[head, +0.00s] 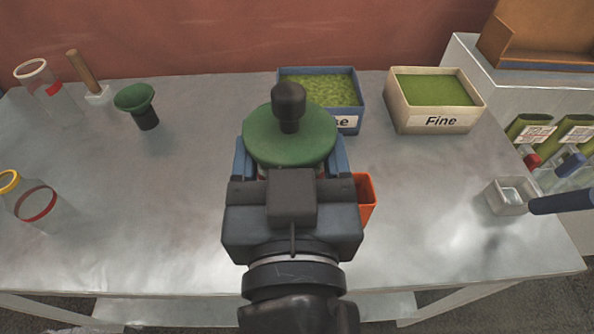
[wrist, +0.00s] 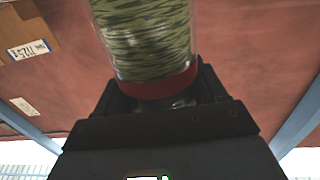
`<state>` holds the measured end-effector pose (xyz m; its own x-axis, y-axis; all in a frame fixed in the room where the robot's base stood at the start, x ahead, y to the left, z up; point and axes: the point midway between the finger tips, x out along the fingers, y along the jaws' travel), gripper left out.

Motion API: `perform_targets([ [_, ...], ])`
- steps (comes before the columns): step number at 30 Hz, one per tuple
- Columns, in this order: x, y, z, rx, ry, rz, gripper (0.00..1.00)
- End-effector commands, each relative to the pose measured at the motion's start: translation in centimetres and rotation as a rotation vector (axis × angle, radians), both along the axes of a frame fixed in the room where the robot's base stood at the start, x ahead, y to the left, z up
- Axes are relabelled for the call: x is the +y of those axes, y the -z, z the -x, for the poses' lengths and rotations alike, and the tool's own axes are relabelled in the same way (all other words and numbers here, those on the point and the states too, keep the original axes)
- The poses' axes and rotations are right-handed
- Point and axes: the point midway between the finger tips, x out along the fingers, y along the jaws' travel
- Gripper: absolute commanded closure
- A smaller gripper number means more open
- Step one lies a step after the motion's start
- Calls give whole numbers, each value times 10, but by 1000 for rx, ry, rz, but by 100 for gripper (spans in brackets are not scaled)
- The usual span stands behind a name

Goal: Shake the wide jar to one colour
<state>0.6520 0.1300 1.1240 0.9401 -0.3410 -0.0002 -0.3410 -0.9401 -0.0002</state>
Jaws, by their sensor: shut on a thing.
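My gripper (head: 290,172) is shut on the wide jar (wrist: 148,45), held up over the table. In the wrist view the jar is clear with a red band (wrist: 160,85) at the end near my gripper. Its contents show dark and light green streaks, not one even colour. In the head view a round green lid (head: 265,140) with a black knob (head: 289,103) sits over my gripper and hides most of the jar. The jar's far end is cut off in the wrist view.
A blue tray (head: 350,98) and a cream tray (head: 437,122) marked Fine hold green powder at the back. An orange container (head: 366,195) is partly hidden by my gripper. Clear jars (head: 35,203), a green-topped piece (head: 135,98) and a wooden-handled tool (head: 84,72) stand left. A white box (head: 508,197) is right.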

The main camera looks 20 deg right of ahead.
Motion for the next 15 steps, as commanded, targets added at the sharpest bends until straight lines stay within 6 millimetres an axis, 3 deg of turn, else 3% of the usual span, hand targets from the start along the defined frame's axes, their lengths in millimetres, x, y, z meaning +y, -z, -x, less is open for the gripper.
perform_targets([
  [3, 25, -1, -1, -3, -2, 0, 58],
  [8, 38, -1, 0, -1, 0, 0, 58],
  [11, 30, 1, 0, 1, 3, 0, 58],
  [15, 5, 3, 0, 0, 5, -1, 58],
])
